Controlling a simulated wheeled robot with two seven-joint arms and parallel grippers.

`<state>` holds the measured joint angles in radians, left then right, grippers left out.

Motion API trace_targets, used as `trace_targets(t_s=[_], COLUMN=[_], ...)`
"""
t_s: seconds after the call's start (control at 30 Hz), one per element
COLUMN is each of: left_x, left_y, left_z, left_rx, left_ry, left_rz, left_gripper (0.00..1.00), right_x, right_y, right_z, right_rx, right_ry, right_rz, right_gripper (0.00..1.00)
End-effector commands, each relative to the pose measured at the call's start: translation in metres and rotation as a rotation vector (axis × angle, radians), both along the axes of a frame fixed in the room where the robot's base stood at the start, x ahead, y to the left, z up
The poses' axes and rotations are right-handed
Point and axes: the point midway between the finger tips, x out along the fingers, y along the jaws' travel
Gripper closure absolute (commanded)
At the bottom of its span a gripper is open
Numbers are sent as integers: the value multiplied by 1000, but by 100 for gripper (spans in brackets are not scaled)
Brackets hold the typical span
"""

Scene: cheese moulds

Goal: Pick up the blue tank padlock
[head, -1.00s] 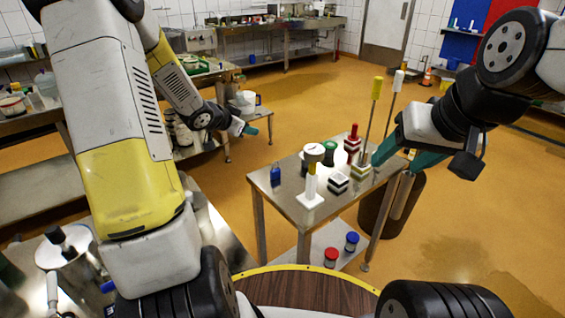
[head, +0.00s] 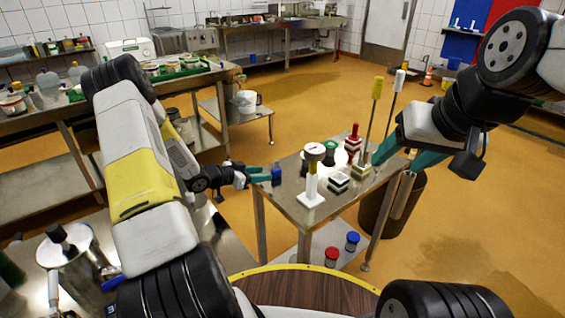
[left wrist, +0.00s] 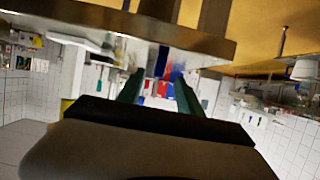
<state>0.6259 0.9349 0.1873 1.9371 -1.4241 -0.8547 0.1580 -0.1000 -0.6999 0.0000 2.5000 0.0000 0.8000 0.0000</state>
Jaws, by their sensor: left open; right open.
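The blue tank padlock (head: 276,174) stands at the left edge of the small steel table (head: 300,208) in the head view. My left gripper (head: 266,174) is open at that edge, its teal fingers pointing right with the tips at or beside the padlock. I cannot tell whether the padlock is between them. In the left wrist view the open fingers of my left gripper (left wrist: 158,92) show below the table top (left wrist: 120,27); blue and red patches lie between and beyond them, and I cannot tell which is the padlock. My right gripper (head: 398,163) is open at the table's right side.
Red (head: 331,257) and blue (head: 352,241) jars stand on the lower shelf.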

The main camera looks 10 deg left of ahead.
Motion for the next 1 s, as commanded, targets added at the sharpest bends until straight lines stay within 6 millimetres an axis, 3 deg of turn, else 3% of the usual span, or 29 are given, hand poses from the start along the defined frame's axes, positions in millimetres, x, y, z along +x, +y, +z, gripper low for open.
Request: trace_targets(t_s=[0.5, 0.83, 1.0], left_x=[42, 47, 47], left_y=[-43, -47, -47], left_z=[-22, -24, -24], left_rx=[1, 0, 1], left_ry=[-3, -2, -2], left_rz=[-3, -2, -2], left_gripper=[57, 57, 91], right_x=[0, 0, 0], right_y=[0, 0, 0], right_z=[0, 0, 0], right_rx=[0, 0, 0], right_ry=[0, 0, 0], right_rz=[0, 0, 0], right_gripper=[41, 41, 41])
